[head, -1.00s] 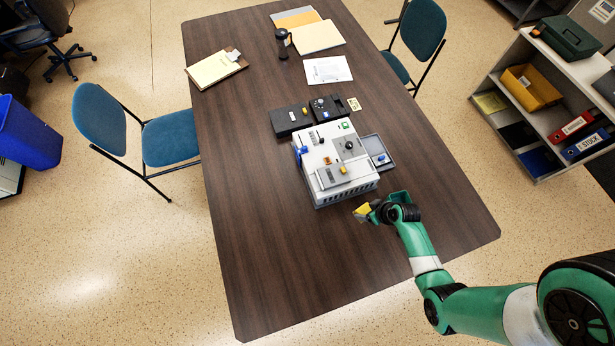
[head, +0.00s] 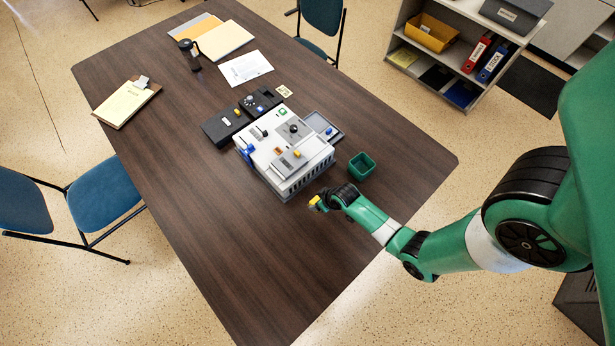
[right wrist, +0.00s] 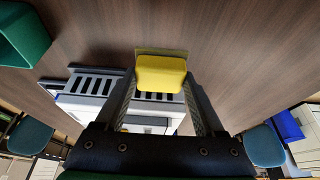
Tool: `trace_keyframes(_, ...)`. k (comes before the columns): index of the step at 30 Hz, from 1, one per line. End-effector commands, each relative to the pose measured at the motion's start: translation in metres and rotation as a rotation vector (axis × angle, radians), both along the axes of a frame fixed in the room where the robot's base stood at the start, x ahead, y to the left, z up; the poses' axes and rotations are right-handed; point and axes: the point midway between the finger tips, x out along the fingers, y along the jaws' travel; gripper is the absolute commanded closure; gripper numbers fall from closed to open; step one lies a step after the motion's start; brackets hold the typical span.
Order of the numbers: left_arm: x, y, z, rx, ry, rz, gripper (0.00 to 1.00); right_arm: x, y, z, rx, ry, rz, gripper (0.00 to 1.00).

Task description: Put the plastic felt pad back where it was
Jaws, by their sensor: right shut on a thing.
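A yellow block, which I take to be the plastic felt pad (head: 313,202), is in my right gripper (head: 321,201). In the right wrist view the yellow pad (right wrist: 161,72) sits between the two fingers (right wrist: 160,88), with a thin olive edge along its far side. The gripper is shut on it and holds it above the dark table, near the front of the white-grey device (head: 262,168). A small open green container (head: 361,164) stands to the right of the device; it also shows in the right wrist view (right wrist: 22,38). My left gripper is not in view.
A grey tray (head: 333,135) lies beside the device, and black boxes (head: 222,128) stand behind it. A clipboard (head: 125,103), a handheld scanner (head: 187,50) and papers (head: 246,68) lie farther back. The near part of the table (head: 245,260) is clear.

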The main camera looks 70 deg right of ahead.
Motion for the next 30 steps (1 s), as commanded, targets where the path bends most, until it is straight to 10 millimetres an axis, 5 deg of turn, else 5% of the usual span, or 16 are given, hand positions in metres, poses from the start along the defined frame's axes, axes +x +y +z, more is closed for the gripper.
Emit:
trace_keyframes(1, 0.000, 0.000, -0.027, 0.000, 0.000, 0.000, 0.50, 0.009, 0.005, -0.027, -0.001, 0.001, 0.006, 1.00)
trace_keyframes(5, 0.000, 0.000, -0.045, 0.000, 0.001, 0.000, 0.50, 0.025, 0.013, -0.045, -0.001, 0.000, 0.002, 1.00)
trace_keyframes(12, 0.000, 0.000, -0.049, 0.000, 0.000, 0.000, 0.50, 0.033, 0.017, -0.049, 0.001, 0.001, -0.003, 1.00)
trace_keyframes(20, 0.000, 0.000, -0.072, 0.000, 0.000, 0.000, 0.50, 0.039, 0.020, -0.087, 0.001, 0.003, -0.004, 1.00)
trace_keyframes(30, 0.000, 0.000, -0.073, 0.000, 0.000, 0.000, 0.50, 0.039, 0.020, -0.089, 0.002, 0.001, -0.004, 1.00)
